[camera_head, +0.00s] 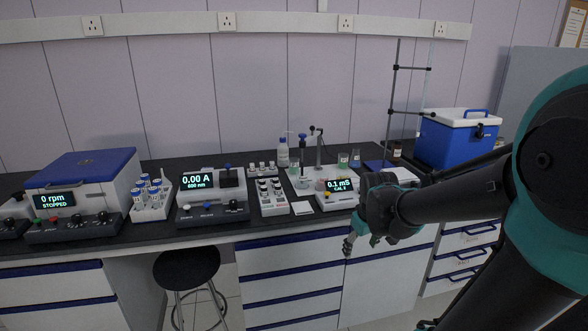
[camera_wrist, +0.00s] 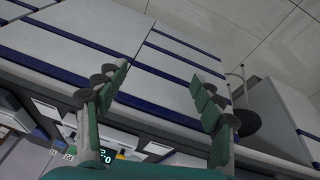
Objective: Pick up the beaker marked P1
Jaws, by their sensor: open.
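Several small glass beakers stand on the black bench in the head view. One with a white label (camera_head: 343,160) and a bluish one (camera_head: 355,158) stand behind the conductivity meter, and a greenish one (camera_head: 293,163) stands further left. The marks are too small to read, so I cannot tell which is P1. My gripper (camera_head: 349,243) hangs in front of the bench edge, lower than the beakers and apart from them. In the wrist view my gripper (camera_wrist: 162,85) has its fingers spread with nothing between them.
The conductivity meter (camera_head: 337,197) stands at the bench front by my gripper. A clamp stand (camera_head: 393,110) and a blue cooler (camera_head: 455,140) are at right. A photometer (camera_head: 212,194), vial rack (camera_head: 152,201) and centrifuge (camera_head: 82,190) are at left. A black stool (camera_head: 187,266) stands below.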

